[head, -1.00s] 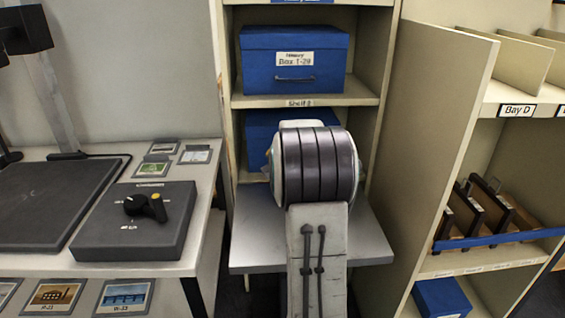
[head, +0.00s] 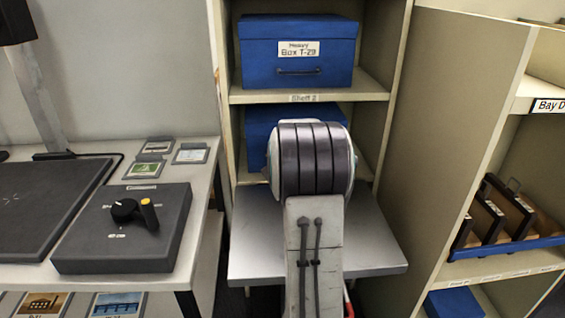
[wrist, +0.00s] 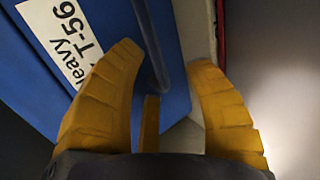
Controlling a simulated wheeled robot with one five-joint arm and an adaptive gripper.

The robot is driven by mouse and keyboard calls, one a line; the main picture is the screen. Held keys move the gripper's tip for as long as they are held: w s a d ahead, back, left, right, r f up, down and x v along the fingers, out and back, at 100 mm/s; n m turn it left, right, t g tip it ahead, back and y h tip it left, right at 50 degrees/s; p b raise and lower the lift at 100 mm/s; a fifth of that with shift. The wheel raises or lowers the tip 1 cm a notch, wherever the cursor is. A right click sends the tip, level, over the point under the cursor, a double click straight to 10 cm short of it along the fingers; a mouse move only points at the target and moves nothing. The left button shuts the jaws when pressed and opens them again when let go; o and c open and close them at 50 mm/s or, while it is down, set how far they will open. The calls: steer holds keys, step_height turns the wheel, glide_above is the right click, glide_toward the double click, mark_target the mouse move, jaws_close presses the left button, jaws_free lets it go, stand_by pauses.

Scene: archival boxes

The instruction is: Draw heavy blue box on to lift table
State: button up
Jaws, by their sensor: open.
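A blue box labelled Heavy Box T-29 (head: 297,62) stands on the upper shelf in the head view. A second blue box (head: 268,122) is below it, partly hidden by my arm. In the wrist view a blue box labelled Heavy T-56 (wrist: 110,15) fills the upper left, with its bar handle (wrist: 154,55) between my fingers. My gripper (wrist: 165,56) is open around the handle, its yellow fingers apart; I cannot tell whether they touch it. The grey lift table (head: 375,250) stands in front of the lower shelf, under my arm. My gripper is hidden in the head view.
A grey control box (head: 95,245) with a knob and yellow-tipped lever sits on the left bench. The side panel of the Bay D rack (head: 440,150) is close on the right, with dark upright items (head: 495,220) on its shelf. The lift table top looks clear.

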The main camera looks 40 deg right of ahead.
steer(key=shift+o, duration=0.2)
steer(key=c, duration=0.9)
jaws_close()
steer(key=shift+s+f, duration=0.1)
steer(key=shift+s, duration=0.05)
